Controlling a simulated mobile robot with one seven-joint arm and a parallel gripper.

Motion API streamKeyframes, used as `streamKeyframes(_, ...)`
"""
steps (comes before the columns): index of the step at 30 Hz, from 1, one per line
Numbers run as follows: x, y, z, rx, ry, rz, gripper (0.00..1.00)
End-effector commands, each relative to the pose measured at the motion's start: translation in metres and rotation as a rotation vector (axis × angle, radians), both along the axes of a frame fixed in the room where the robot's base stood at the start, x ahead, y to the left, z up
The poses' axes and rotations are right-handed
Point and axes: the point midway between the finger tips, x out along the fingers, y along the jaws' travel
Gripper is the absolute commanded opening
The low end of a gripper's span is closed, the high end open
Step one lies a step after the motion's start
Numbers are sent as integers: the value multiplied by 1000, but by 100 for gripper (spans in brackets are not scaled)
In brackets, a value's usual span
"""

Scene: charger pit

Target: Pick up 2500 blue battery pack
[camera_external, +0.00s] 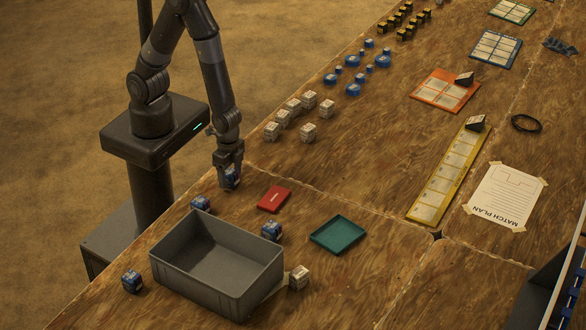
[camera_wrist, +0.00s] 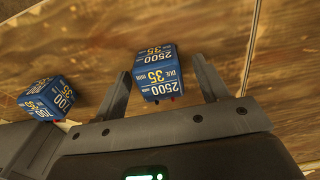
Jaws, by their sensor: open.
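The blue battery pack marked 2500 (camera_wrist: 158,75) is in the middle of the wrist view, between the spread fingers of my gripper (camera_wrist: 160,92). A gap shows between the pack and each finger. In the external view my gripper (camera_external: 231,180) points down at the table's left edge, around the blue pack (camera_external: 232,177), which it partly hides. A second blue pack, marked 700 (camera_wrist: 50,98), sits to the left in the wrist view, outside the fingers. In the external view a blue pack (camera_external: 201,203) sits near the grey bin's back corner.
A grey open bin (camera_external: 262,268) stands in front of my gripper. More blue packs sit at its right (camera_external: 272,230) and left (camera_external: 132,280), and a white block (camera_external: 299,277) beside it. A red case (camera_external: 274,199) and green tray (camera_external: 338,234) lie to the right.

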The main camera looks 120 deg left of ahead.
Motion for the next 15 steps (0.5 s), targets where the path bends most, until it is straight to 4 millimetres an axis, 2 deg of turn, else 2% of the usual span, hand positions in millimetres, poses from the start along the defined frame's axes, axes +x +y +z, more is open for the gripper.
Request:
streamKeyframes(8,0,0,-1,0,0,0,66)
streamKeyframes(15,0,0,-1,0,0,0,47)
